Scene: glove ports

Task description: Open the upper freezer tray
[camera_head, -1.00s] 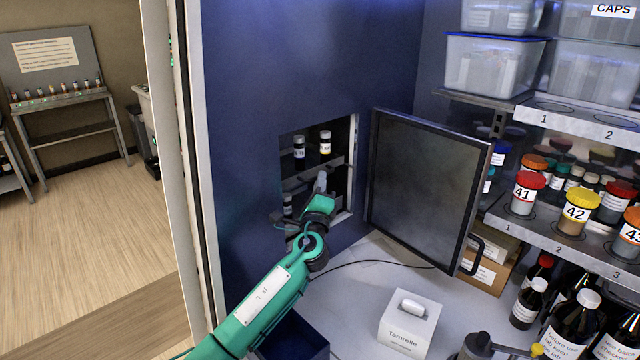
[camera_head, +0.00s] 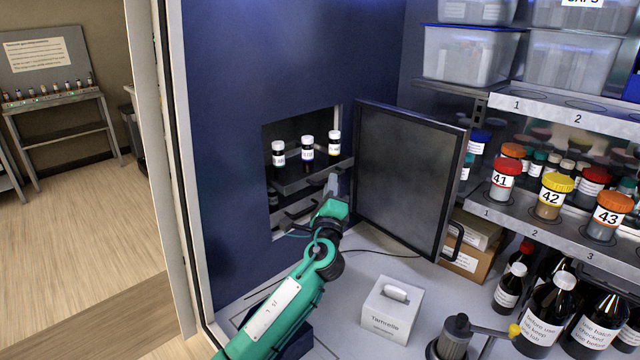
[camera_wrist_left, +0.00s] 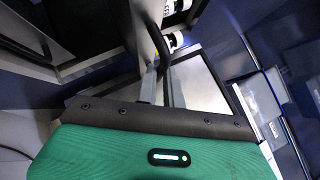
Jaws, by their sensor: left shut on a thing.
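The upper freezer tray (camera_head: 292,184) is a dark shelf in the opening of the blue wall, partly slid out. Several white-capped vials (camera_head: 307,147) stand upright on it. My left gripper (camera_head: 331,186) is at the tray's front right. In the left wrist view, the gripper's fingers (camera_wrist_left: 157,84) are shut on a dark curved handle (camera_wrist_left: 153,28). Two vials show just beyond it. A lower tray handle (camera_head: 300,212) shows below the upper tray. My right gripper is not in view.
The freezer door (camera_head: 410,170) stands swung open to the right of the opening. A white Tamrelle box (camera_head: 391,310) stands on the bench in front. Shelves (camera_head: 560,235) with jars and bottles fill the right side. A dark cable runs over the bench.

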